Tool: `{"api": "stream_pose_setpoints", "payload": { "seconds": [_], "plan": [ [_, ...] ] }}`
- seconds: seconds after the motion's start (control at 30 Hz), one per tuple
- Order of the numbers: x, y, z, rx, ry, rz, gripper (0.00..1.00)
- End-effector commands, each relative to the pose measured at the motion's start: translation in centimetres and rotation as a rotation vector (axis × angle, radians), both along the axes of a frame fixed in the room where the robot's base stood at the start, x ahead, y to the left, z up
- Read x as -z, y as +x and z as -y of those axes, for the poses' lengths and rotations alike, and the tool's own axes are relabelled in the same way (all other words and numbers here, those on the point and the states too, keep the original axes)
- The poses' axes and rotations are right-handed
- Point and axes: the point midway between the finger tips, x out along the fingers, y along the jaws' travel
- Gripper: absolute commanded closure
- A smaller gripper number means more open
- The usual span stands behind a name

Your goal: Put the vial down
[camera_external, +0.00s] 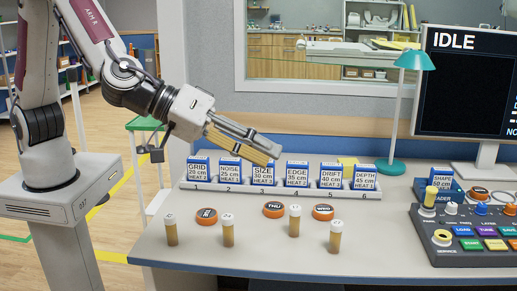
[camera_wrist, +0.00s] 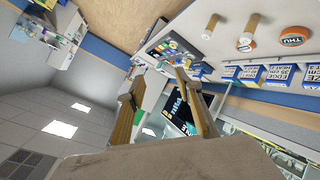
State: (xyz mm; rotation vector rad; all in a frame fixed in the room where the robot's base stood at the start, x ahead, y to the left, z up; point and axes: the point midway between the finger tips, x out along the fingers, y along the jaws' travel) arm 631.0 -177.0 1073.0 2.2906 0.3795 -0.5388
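Several vials with white caps and amber bodies stand upright on the desk: one at the left (camera_external: 171,231), a second (camera_external: 228,232), a third (camera_external: 294,222) and one at the right (camera_external: 335,238). Two vials also show at the top of the wrist view (camera_wrist: 211,27) (camera_wrist: 246,41). My gripper (camera_external: 273,156) is in the air above the numbered rack, pointing right and slightly down. In the wrist view its two tan-sided fingers (camera_wrist: 157,88) are apart. I see no vial between them.
Blue labelled boxes stand in the numbered rack (camera_external: 278,195). Orange pucks (camera_external: 206,217) lie among the vials. A button console (camera_external: 470,240), monitor (camera_external: 478,85) and teal lamp (camera_external: 414,61) are at the right. The desk's front left is clear.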

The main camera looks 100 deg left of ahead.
Motion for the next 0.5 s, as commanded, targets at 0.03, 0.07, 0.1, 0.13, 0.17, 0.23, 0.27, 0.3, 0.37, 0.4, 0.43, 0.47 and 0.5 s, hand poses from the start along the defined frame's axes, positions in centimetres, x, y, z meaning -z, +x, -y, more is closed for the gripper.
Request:
{"api": "stream_pose_setpoints", "payload": {
  "seconds": [0.03, 0.07, 0.1, 0.13, 0.17, 0.23, 0.27, 0.3, 0.37, 0.4, 0.43, 0.47, 0.5],
  "plan": [
    [-1.3, -0.2, -0.2, 0.030, -0.008, 0.006, 0.65],
    [-1.8, -0.5, -0.1, 0.053, -0.011, 0.008, 0.65],
    [-2.6, -0.7, -0.1, 0.081, -0.014, 0.009, 0.65],
    [-3.1, -1.0, -0.1, 0.103, -0.017, 0.010, 0.65],
    [-3.6, -1.3, -0.1, 0.125, -0.017, 0.010, 0.65],
    [-4.8, -2.0, -0.2, 0.173, -0.018, 0.010, 0.65],
    [-5.3, -2.4, -0.2, 0.194, -0.016, 0.008, 0.65],
    [-5.9, -2.9, -0.2, 0.221, -0.014, 0.007, 0.65],
    [-6.7, -3.8, -0.4, 0.262, -0.011, 0.003, 0.65],
    [-7.2, -4.4, -0.4, 0.288, -0.006, 0.000, 0.65],
    [-7.6, -4.9, -0.5, 0.307, -0.002, -0.002, 0.65],
    [-7.9, -5.4, -0.7, 0.325, 0.002, -0.005, 0.65],
    [-8.3, -6.1, -0.8, 0.349, 0.009, -0.010, 0.65]
  ]
}}
